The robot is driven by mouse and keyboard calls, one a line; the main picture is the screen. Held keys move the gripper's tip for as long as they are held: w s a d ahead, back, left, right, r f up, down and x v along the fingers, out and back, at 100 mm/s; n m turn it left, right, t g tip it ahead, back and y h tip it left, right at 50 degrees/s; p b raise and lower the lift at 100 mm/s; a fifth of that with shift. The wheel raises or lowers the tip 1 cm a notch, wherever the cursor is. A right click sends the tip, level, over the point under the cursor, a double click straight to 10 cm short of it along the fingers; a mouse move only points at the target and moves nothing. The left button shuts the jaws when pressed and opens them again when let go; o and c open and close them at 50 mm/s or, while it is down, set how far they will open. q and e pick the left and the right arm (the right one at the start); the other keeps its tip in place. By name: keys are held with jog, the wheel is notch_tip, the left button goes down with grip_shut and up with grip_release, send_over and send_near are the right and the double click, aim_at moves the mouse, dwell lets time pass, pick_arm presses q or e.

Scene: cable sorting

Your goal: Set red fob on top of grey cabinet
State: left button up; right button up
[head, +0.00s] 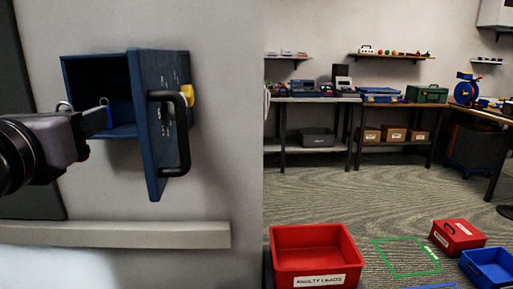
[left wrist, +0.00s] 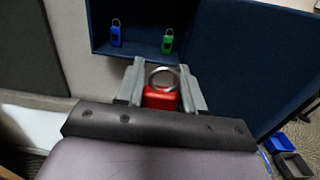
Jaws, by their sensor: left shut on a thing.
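My left gripper (head: 96,121) is at the opening of a blue wall cabinet (head: 92,62). In the left wrist view my left gripper (left wrist: 161,92) is shut on the red fob (left wrist: 160,98), whose metal ring stands up between the fingers. The red fob cannot be made out in the head view. A blue fob (left wrist: 116,36) and a green fob (left wrist: 167,42) are inside the cabinet, beyond the gripper. A pale grey box (head: 496,14) is cut off at the upper right; I cannot tell whether it is the grey cabinet. My right gripper is not in view.
The cabinet's open door (head: 160,120) with a black handle (head: 183,135) stands right of my gripper. A ledge (head: 115,234) runs below. A red bin (head: 316,250), a red box (head: 458,236) and a blue bin (head: 490,268) are on the floor. Benches line the back wall.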

pick_arm(q)
jog(key=w+f+p, duration=0.2)
jog(key=w+f, duration=0.2)
jog(key=f, duration=0.2)
jog(key=s+d+f+p, duration=0.1)
jog(key=s+f+p, duration=0.1)
jog(key=f, duration=0.8)
jog(key=s+d+f+h+p, duration=0.1)
jog(key=s+d+f+p, duration=0.1)
jog(key=s+f, duration=0.3)
notch_tip(320, 180, down, 5)
jog(key=shift+d+r+m+p, duration=0.15)
jog(key=shift+m+p, duration=0.15)
jog(key=shift+p, duration=0.3)
